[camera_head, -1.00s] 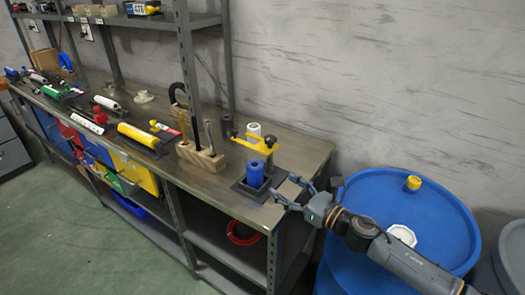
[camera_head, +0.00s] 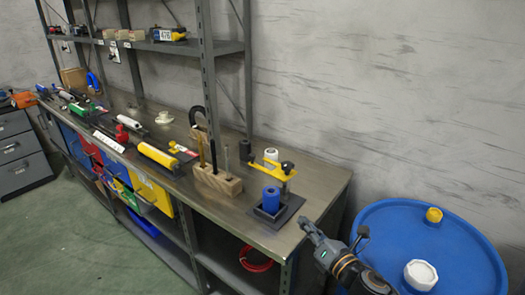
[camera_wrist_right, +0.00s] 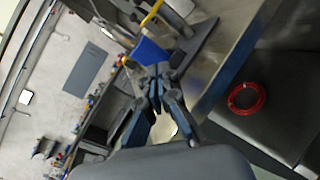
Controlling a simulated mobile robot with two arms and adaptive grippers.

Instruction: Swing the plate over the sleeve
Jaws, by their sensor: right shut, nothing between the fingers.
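The blue sleeve (camera_head: 271,200) stands upright on a dark square base near the bench's right end. The yellow plate (camera_head: 270,171) shows just behind and above it in the head view, with a dark knob (camera_head: 287,167) at its right end. A white cylinder (camera_head: 271,155) stands behind the plate. My right gripper (camera_head: 305,223) is shut and empty, to the right of the sleeve and apart from it. In the right wrist view the closed fingers (camera_wrist_right: 158,85) lie in front of the sleeve (camera_wrist_right: 150,52), with part of the yellow plate (camera_wrist_right: 151,14) beyond. My left gripper is not in view.
A wooden block (camera_head: 217,182) with upright tools stands left of the base. A blue drum (camera_head: 380,225) stands right of the bench, below my right arm. A shelf post (camera_head: 207,90) rises behind the block. A red coil (camera_head: 255,261) lies on the lower shelf.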

